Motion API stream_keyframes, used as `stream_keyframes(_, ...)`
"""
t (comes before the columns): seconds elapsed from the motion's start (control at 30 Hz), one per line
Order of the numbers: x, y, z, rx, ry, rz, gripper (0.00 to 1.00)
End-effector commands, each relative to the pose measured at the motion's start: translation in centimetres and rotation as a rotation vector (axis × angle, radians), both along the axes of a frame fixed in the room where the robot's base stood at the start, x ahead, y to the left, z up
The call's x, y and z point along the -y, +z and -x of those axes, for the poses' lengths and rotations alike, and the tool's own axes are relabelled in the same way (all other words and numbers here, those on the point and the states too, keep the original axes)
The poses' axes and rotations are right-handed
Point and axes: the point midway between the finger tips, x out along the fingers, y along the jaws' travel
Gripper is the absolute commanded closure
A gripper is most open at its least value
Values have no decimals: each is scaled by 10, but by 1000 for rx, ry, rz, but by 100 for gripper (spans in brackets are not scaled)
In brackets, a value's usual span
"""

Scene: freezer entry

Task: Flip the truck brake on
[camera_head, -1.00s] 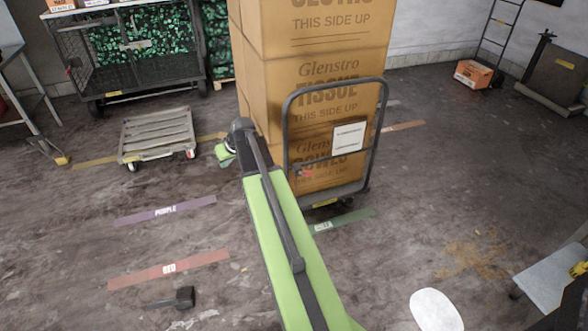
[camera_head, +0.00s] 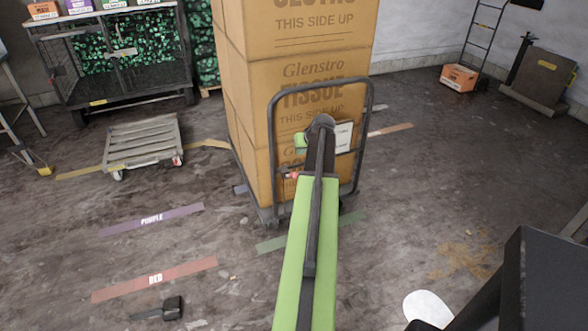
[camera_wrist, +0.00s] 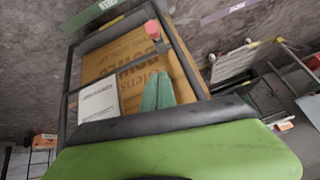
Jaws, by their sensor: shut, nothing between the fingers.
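The truck (camera_head: 274,110) is a grey push cart with an upright tube handle, loaded with tall cardboard boxes (camera_head: 330,68). A small red piece (camera_head: 293,175), possibly the brake lever, sits low on the left of the handle frame. It also shows near the top of the wrist view (camera_wrist: 152,30). My gripper (camera_head: 300,142) is shut and empty, in front of the handle frame and above the red piece. Its green fingers (camera_wrist: 158,90) show together in the wrist view, apart from the red piece in that picture. My arm hides part of the white label (camera_head: 344,136).
A low flat dolly (camera_head: 143,145) and a mesh cage cart (camera_head: 125,60) stand at the left. An orange box (camera_head: 459,78) and a ladder (camera_head: 485,35) are at the back right. A dark object (camera_head: 170,308) lies on the floor. Floor left of the truck is mostly clear.

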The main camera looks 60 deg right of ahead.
Motion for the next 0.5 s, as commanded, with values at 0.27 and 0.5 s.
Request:
stream_keyframes(0.27,8,-24,-12,0,0,0,100)
stream_keyframes(0.5,24,-67,-37,-1,2,0,100)
